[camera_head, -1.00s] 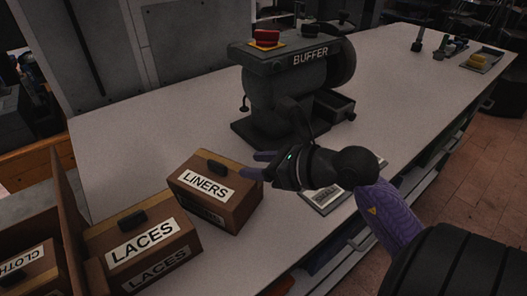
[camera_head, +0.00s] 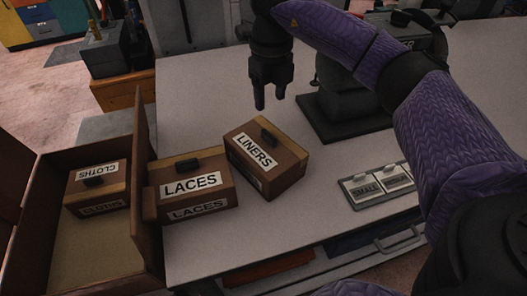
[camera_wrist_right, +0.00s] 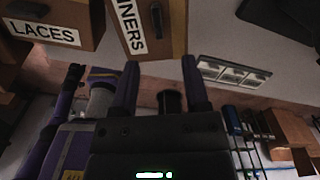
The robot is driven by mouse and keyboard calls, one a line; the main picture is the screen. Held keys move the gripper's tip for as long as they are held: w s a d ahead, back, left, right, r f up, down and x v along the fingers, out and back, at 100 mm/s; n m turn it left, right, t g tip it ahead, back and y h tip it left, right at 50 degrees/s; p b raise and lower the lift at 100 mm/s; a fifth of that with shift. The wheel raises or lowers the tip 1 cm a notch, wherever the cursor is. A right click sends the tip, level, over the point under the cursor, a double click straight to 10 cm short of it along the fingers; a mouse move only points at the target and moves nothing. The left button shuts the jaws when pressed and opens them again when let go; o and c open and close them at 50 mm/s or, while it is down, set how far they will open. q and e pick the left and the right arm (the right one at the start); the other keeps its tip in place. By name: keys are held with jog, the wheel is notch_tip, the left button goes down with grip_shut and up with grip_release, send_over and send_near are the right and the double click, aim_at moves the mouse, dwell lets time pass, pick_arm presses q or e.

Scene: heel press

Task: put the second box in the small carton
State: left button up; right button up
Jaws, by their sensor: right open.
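The LINERS box (camera_head: 266,157), brown with a dark top handle, stands turned on the table. The LACES box (camera_head: 188,188) stands just left of it, beside the carton wall. The CLOTHS box (camera_head: 97,188) sits inside the open brown carton (camera_head: 148,205) at the left, with bare floor in front of it. My right gripper (camera_head: 271,104) points down, open and empty, above the table behind the LINERS box. In the right wrist view, the open fingers (camera_wrist_right: 160,78) are apart from the LINERS box (camera_wrist_right: 150,25); the LACES box (camera_wrist_right: 48,25) is at upper left. My left gripper is out of view.
A grey tray (camera_head: 352,195) with cards, one reading SMALL, lies right of the LINERS box. The dark buffer machine base (camera_head: 330,126) stands behind it, partly hidden by my right arm. The table (camera_head: 195,95) is clear behind the boxes.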

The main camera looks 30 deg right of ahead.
aim_at(269, 134)
jog(key=f, duration=0.8)
jog(key=shift+s+a+f+b, duration=0.2)
jog(key=shift+f+b, duration=0.1)
jog(key=shift+f, duration=0.1)
grip_shut()
jog(key=shift+r, duration=0.1)
dwell(0.6)
